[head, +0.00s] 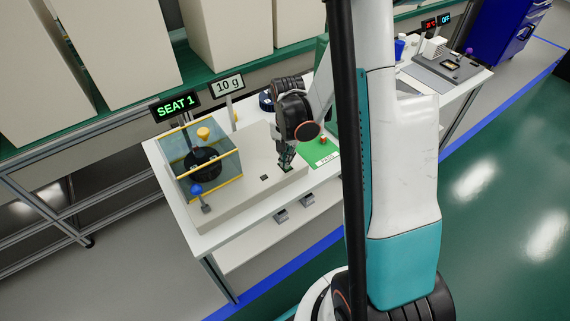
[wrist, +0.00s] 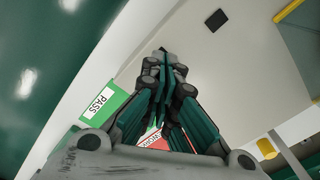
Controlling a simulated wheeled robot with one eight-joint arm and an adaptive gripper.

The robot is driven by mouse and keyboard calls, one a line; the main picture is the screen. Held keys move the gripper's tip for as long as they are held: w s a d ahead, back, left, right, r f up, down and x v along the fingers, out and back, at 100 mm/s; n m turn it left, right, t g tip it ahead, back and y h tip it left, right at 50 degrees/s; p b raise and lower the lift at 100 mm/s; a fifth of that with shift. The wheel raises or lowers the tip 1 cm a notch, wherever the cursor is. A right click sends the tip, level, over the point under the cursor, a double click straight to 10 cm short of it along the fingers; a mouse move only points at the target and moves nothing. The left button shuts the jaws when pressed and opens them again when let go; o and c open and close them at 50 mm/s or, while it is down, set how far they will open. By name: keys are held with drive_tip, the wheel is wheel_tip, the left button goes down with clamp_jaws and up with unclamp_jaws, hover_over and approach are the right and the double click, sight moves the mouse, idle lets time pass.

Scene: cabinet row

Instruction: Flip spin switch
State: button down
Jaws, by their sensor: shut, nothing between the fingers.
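A cream machine housing (head: 240,200) stands on the white bench, with a clear yellow-edged cover (head: 226,165) over a dark rotor (head: 203,163). A small dark square (head: 264,177) sits on the housing top; it also shows in the wrist view (wrist: 215,20). I cannot tell whether it is the spin switch, as no switch is clearly labelled. My gripper (head: 285,166) is shut and empty, pointing down over the right part of the housing, right of the dark square. In the wrist view my fingertips (wrist: 163,54) are together and hide what lies directly beneath them.
A blue-knobbed lever (head: 197,189) stands at the housing's front left. A green PASS mat (head: 320,153) lies to the right, with a small object on it. Large boxes (head: 110,50) fill the shelf behind.

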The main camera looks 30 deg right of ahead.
drive_tip(key=shift+f+b, duration=0.95)
drive_tip(key=shift+f, duration=0.1)
idle(0.7)
drive_tip(key=shift+r+p, duration=2.3)
drive_tip(key=shift+r, duration=1.2)
drive_tip(key=shift+a+r, duration=0.1)
drive_tip(key=s+a+r+n+t, duration=0.2)
drive_tip(key=a+r+n, duration=0.1)
drive_tip(key=a+r, duration=0.3)
drive_tip(key=s+a+r+n+t, duration=0.1)
drive_tip(key=a+r+n, duration=0.15)
drive_tip(key=r, duration=0.65)
drive_tip(key=s+a+r+n+t, duration=0.4)
drive_tip(key=s+a+r+n, duration=0.1)
drive_tip(key=s, duration=0.5)
drive_tip(key=shift+a+r+n, duration=0.3)
drive_tip(key=shift+r+n, duration=0.25)
drive_tip(key=shift+r, duration=0.35)
